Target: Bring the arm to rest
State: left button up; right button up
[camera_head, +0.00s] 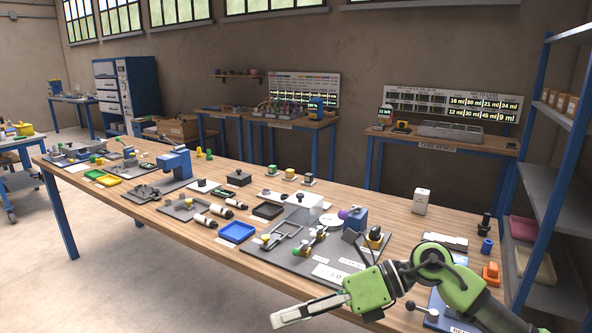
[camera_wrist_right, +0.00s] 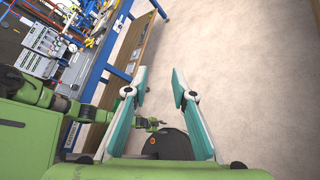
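My right gripper (camera_head: 290,318) hangs over the floor just off the near edge of the workbench (camera_head: 180,232), at the bottom of the head view. Its green arm comes in from the lower right, bent at the elbow. In the right wrist view the gripper (camera_wrist_right: 159,76) is open, with its two fingers apart and only bare floor between the tips. It holds nothing. Green arm parts of mine show at the left of the wrist view.
The bench carries a blue tray (camera_head: 237,232), a grey plate with fixtures, a blue press (camera_head: 175,168) and an orange part (camera_head: 491,274) near the arm. A shelf rack (camera_head: 560,150) stands at right. Bare floor (camera_head: 110,285) lies in front of the bench.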

jog(key=a+r+m+t+y, duration=0.4)
jog(key=r+m+t+y, duration=0.3)
jog(key=r+m, duration=0.15)
jog(key=w+d+m+t+h, duration=0.8)
jog(key=m+t, duration=0.5)
jog(key=m, duration=0.4)
jog(key=s+d+f+m+g+h, duration=0.25)
jog(key=d+f+m+h, duration=0.4)
jog(key=f, duration=0.35)
jog(key=s+d+f+m+g+h, duration=0.25)
jog(key=d+f+m+h, duration=0.25)
jog(key=d+f+m, duration=0.4)
jog(key=s+d+f+m+g, duration=0.1)
jog(key=s+f+g, duration=0.4)
jog(key=s, duration=0.4)
jog(key=s+f+m+g, duration=0.1)
jog(key=s+f+g, duration=0.1)
jog(key=s+f, duration=0.6)
jog(key=s+d+f+m+g, duration=0.1)
jog(key=s+f+g, duration=0.4)
jog(key=s, duration=0.5)
notch_tip(320, 180, down, 25)
jog(key=s, duration=0.1)
jog(key=s+d+f+g, duration=0.1)
jog(key=s+d+f, duration=0.1)
jog(key=s+f, duration=1.5)
jog(key=shift+s+d+f+n+h, duration=0.3)
jog(key=shift+s+d+f+h, duration=0.05)
jog(key=shift+s+d+h, duration=0.1)
